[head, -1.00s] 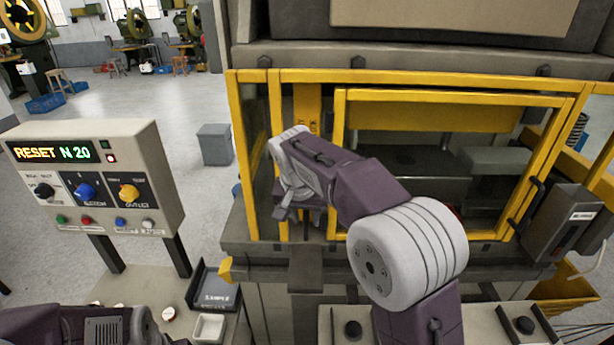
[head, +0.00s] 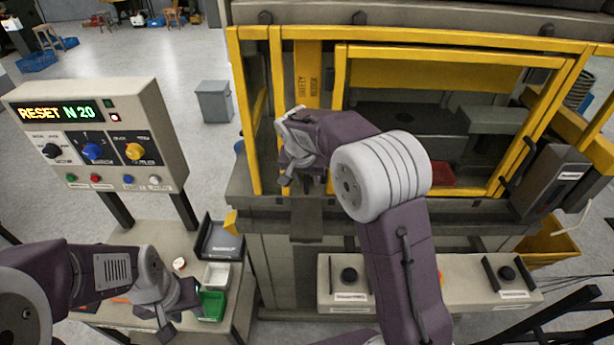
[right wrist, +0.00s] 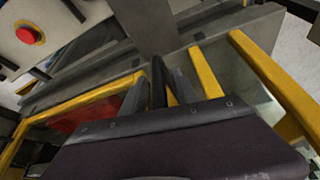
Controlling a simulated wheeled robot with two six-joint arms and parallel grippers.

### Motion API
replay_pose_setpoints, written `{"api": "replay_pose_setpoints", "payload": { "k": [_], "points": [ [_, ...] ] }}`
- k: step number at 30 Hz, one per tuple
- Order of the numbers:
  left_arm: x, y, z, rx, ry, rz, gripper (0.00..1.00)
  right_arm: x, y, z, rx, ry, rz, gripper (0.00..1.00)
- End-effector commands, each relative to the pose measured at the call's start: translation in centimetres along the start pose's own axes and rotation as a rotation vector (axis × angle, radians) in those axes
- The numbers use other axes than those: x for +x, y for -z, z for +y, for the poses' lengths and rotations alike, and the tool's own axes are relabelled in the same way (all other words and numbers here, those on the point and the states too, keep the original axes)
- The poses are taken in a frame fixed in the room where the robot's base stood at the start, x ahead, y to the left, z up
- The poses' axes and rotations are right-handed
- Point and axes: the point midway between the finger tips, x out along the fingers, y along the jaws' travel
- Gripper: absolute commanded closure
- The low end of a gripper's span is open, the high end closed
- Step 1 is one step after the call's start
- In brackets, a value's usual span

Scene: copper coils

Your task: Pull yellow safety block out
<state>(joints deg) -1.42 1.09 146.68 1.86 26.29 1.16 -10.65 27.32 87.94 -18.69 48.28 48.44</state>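The yellow safety block (head: 307,75) stands upright behind the yellow guard frame, at the left part of the press opening. Its lettering shows in the head view, and its lower part is hidden behind my right wrist. My right gripper (head: 303,182) is at the front of the press, below the visible part of the block. My left gripper (head: 172,318) is low over the side table, apart from the block.
The yellow guard frame (head: 263,110) surrounds the opening. A control panel (head: 100,135) reads "RESET N 20" at left. A red object (head: 440,174) lies inside the press.

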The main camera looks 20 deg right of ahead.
Motion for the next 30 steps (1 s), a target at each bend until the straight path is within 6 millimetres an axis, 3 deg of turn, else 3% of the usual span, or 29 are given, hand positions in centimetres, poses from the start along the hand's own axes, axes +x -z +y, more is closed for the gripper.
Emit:
{"api": "replay_pose_setpoints", "payload": {
  "k": [3, 7, 30],
  "points": [
    [0.03, -0.01, 0.00, 0.000, 0.000, 0.000, 0.64, 0.01, -0.01, 0.01, 0.000, 0.000, 0.000, 0.64],
    [0.04, -0.01, 0.00, 0.000, 0.000, 0.000, 0.64, 0.00, -0.01, 0.01, -0.001, -0.001, 0.000, 1.00],
    [0.03, 0.00, 0.00, 0.000, 0.000, 0.000, 0.64, -0.05, 0.05, 0.01, -0.001, 0.000, 0.001, 1.00]
  ]
}}
